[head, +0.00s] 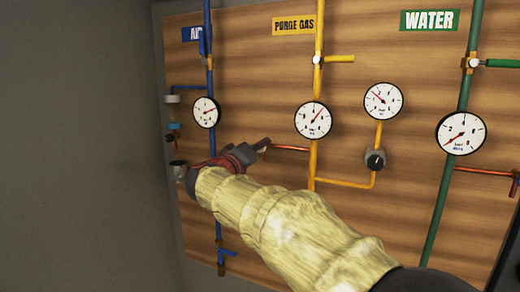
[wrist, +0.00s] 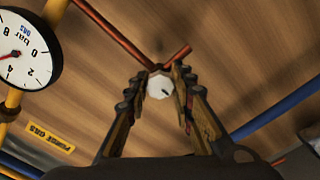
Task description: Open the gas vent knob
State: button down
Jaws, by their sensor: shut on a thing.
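The gas vent knob (wrist: 160,85) is a small white round knob with a dark mark on its face, seen in the wrist view at the end of a red-orange pipe (wrist: 112,33). A short red stub (wrist: 178,56) angles off beside it. My gripper (wrist: 159,82) is shut on the knob, one finger on each side. In the head view my gripper (head: 246,155) is at the left end of the red branch pipe (head: 291,149) from the yellow purge gas line (head: 317,170). The knob is hidden there behind the gripper and my arm.
The purge gas gauge (head: 313,120) is close right of the gripper. A second gauge (head: 383,100) stands above a dark regulator knob (head: 376,160). The blue air pipe (head: 210,75) runs left, the green water pipe (head: 462,110) right. A wooden panel backs everything.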

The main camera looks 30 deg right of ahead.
jog(key=n+b, duration=0.1)
jog(key=n, duration=0.2)
jog(key=shift+f, duration=0.15)
jog(key=n, duration=0.5)
jog(key=shift+b, duration=0.35)
jog(key=n+p, duration=0.1)
jog(key=n, duration=0.3)
jog(key=shift+n, duration=0.3)
jog(key=shift+n+p, duration=0.9)
jog(key=shift+n, duration=0.9)
jog(key=c, duration=1.5)
grip_release()
jog(key=shift+a, duration=0.1)
